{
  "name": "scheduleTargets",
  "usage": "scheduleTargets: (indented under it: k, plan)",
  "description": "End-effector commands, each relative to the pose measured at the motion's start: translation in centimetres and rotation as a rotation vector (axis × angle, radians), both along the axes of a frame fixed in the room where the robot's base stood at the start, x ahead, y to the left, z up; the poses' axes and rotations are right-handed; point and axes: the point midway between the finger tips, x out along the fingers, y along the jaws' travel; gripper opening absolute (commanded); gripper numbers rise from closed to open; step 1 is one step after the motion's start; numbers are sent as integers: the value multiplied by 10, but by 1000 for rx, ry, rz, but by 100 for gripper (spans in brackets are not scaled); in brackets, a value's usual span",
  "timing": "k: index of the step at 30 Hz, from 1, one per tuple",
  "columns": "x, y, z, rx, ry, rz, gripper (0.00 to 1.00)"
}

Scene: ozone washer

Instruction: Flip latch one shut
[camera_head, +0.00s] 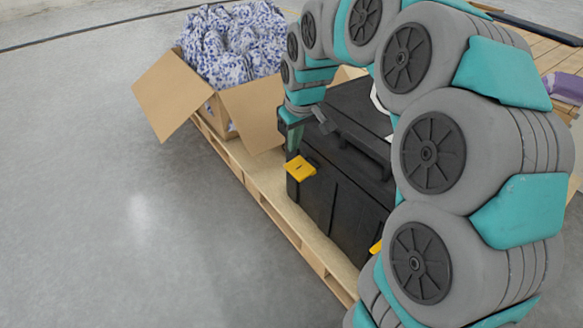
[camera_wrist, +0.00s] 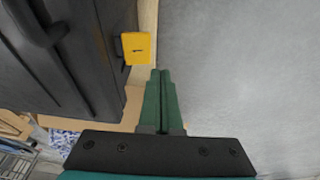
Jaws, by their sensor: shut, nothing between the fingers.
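A black case (camera_head: 340,190) stands on a wooden pallet, and its side also shows in the wrist view (camera_wrist: 75,65). A yellow latch (camera_head: 299,169) sticks outward from the case's front near its left corner. In the wrist view the same latch (camera_wrist: 137,48) shows a small dark mark on its face. A second yellow latch (camera_head: 376,246) is mostly hidden behind my arm. My gripper (camera_head: 291,154) points down beside the case, close to the first latch. In the wrist view its green fingers (camera_wrist: 160,72) are together and empty, with their tips just below the latch; I see no clear contact.
An open cardboard box (camera_head: 174,97) with blue-and-white patterned cloth (camera_head: 232,45) stands on the pallet (camera_head: 262,182) behind the case. The case's dark handle (camera_head: 355,138) runs along its top. The grey floor to the left is clear. My arm hides the case's right part.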

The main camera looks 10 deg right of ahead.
Motion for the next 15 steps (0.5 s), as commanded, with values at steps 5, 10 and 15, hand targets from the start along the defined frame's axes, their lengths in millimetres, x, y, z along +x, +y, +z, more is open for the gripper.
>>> scheduleTargets:
  k: [5,10,15]
  plan:
    - [23,-4,-3,-6,-27,11,0]
    - [26,-4,-3,-6,-30,13,0]
    - [26,-4,-3,-6,-30,12,0]
